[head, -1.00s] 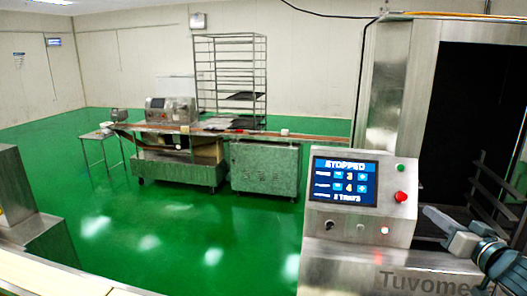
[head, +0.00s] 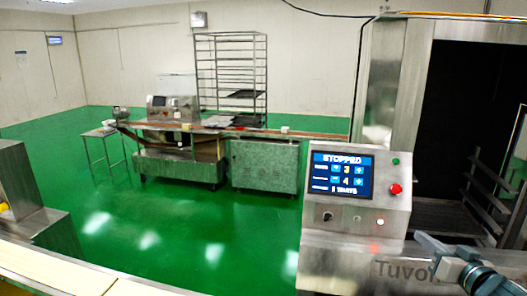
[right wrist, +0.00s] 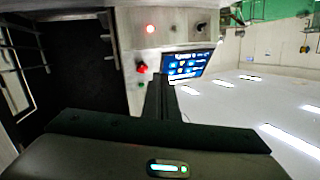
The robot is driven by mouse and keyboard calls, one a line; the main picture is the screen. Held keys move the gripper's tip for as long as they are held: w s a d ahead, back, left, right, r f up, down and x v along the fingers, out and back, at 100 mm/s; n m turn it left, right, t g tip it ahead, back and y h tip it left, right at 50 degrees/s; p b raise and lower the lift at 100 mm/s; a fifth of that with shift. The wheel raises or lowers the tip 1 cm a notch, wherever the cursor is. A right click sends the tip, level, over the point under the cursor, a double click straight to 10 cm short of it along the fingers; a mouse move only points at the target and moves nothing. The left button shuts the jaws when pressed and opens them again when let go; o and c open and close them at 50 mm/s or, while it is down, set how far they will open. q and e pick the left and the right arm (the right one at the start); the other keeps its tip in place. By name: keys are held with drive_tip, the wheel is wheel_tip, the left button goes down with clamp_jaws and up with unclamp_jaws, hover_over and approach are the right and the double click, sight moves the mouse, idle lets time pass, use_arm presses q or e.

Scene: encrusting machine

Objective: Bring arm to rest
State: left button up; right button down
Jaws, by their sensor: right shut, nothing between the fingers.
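My right gripper (head: 428,241) is at the lower right of the head view, in front of the lower part of the steel control panel's machine. In the right wrist view its dark fingers (right wrist: 160,97) are together with nothing between them. The control panel (head: 355,190) has a lit blue screen (head: 342,174) reading "STOPPED", a green button (head: 396,161) and a red button (head: 395,188). The gripper is apart from the buttons, below and right of them in the head view. My left gripper is not in view.
A dark open chamber with rack shelves (head: 485,195) stands right of the panel. The green floor (head: 190,225) between is clear. A pale belt (head: 60,280) runs along the lower left.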

drive_tip(key=s+a+f+g, duration=0.2)
drive_tip(key=s+a+f, duration=0.1)
drive_tip(key=s+f, duration=0.3)
drive_tip(key=s+a+f+n+g+h, duration=0.1)
drive_tip(key=s+a+f+g, duration=0.15)
drive_tip(key=f, duration=0.65)
drive_tip(key=s+a+f+g, duration=0.1)
drive_tip(key=s+a+f, duration=0.2)
drive_tip(key=s+f, duration=0.3)
drive_tip(key=s+a+f+n+g, duration=0.1)
drive_tip(key=s+a+f+g, duration=0.2)
drive_tip(key=s, duration=0.6)
drive_tip(key=s+a+f+n+g, duration=0.1)
drive_tip(key=s+a+f+g, duration=0.15)
drive_tip(key=s+f, duration=0.45)
drive_tip(key=s+a+f+g, duration=0.2)
drive_tip(key=s+a+f, duration=0.15)
drive_tip(key=s, duration=0.65)
wheel_tip(320, 180, down, 30)
drive_tip(key=b, duration=0.4)
drive_tip(key=s+d+f+g+b, duration=0.1)
drive_tip(key=s+f+b, duration=0.1)
drive_tip(key=s+f, duration=0.7)
drive_tip(key=s+d+f+g+b, duration=0.1)
drive_tip(key=s+f+b, duration=0.2)
drive_tip(key=s+f, duration=0.6)
wheel_tip(320, 180, down, 7)
drive_tip(key=shift+s+d+r+n+h, duration=0.15)
drive_tip(key=shift+s+d+n+h, duration=0.15)
drive_tip(key=shift+d+n, duration=0.1)
